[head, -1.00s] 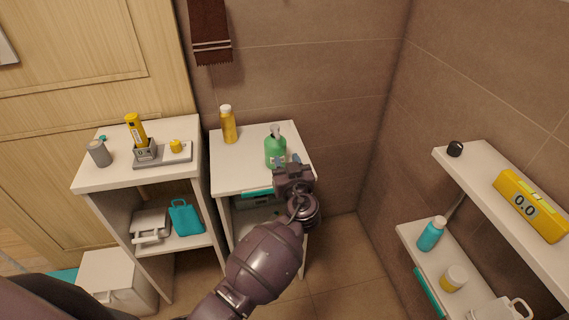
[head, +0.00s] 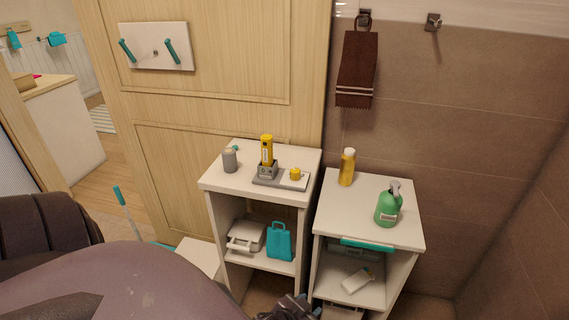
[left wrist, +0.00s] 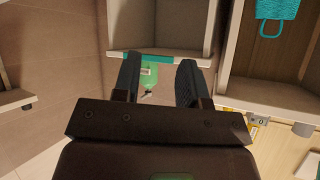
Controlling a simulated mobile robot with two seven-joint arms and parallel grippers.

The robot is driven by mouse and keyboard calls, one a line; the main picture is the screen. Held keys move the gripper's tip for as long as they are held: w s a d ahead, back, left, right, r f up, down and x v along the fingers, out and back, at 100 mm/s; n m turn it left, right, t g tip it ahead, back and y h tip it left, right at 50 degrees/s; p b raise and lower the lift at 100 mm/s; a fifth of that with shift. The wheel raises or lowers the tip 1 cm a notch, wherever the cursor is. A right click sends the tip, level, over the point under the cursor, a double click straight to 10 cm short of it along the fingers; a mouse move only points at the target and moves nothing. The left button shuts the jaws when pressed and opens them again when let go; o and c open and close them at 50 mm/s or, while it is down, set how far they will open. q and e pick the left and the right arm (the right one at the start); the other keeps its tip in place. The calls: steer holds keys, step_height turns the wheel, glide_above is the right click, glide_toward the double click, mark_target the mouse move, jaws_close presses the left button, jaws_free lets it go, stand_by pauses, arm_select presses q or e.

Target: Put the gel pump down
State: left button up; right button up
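The gel pump (head: 388,206) is a green bottle with a grey pump head and a pale label. It stands upright on the white top of the right-hand cabinet (head: 330,205), near the right side. My left gripper (head: 290,308) shows only partly at the bottom edge of the head view, low in front of the cabinets and apart from the pump. In the left wrist view, its two fingers (left wrist: 161,65) are spread with nothing held. The green pump (left wrist: 150,76) shows upside down beyond and between them. My right gripper is out of view.
A yellow bottle (head: 347,167) stands behind the pump on the same top. The left cabinet holds a grey cup (head: 230,160), a yellow torch-like item (head: 267,150) on a grey stand, and a teal bag (head: 281,241) on its shelf. The right cabinet's front top is clear.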

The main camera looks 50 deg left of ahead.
arm_select(q)
steer(key=s+m+h, duration=0.1)
steer(key=s, duration=0.5)
steer(key=shift+s+a+r, duration=0.3)
steer(key=shift+s+a, duration=0.05)
steer(key=shift+a, duration=0.05)
stand_by(0.8)
